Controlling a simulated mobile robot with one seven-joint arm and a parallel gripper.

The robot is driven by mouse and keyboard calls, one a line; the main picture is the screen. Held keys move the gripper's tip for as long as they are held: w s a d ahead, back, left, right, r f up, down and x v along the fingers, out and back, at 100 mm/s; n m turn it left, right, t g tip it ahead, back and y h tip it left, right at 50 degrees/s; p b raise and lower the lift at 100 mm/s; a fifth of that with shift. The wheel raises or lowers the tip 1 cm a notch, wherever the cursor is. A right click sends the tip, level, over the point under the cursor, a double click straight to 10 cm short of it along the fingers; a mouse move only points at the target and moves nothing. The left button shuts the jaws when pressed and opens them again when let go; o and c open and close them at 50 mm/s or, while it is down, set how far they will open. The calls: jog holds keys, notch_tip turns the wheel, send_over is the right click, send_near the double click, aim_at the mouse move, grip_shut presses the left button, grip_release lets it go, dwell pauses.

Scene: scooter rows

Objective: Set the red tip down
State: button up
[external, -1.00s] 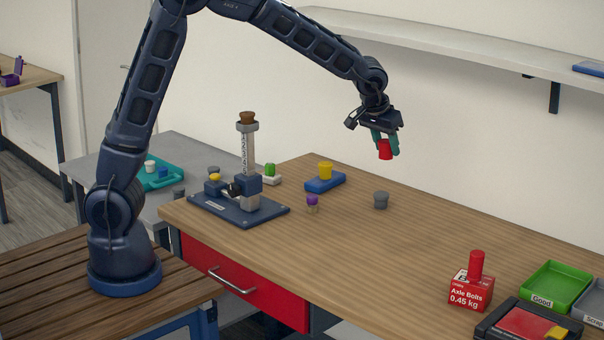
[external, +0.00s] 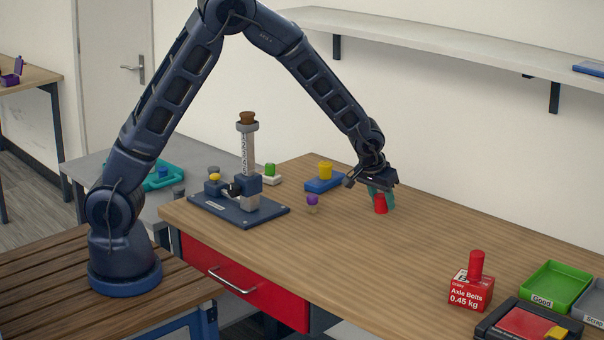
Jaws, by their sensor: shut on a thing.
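My gripper (external: 380,197) has teal fingers and is shut on the red tip (external: 380,206), a small red piece that widens a little towards its bottom. The gripper points down, low over the wooden bench (external: 300,240), right of the blue block. The red tip's lower end is at or just above the bench top; I cannot tell whether it touches. The fingers cover part of its sides. The small grey cup that stood at this spot is not visible now, hidden by the red tip and gripper.
A post fixture (external: 248,165) is farther left. A red cylinder (external: 476,264) stands on the Axle Bolts box (external: 471,290), near a green tray (external: 553,285). The bench between is clear.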

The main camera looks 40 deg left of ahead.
jog(key=shift+f, duration=2.15)
jog(key=shift+f, duration=0.1)
jog(key=o, duration=1)
jog(key=shift+c, duration=0.2)
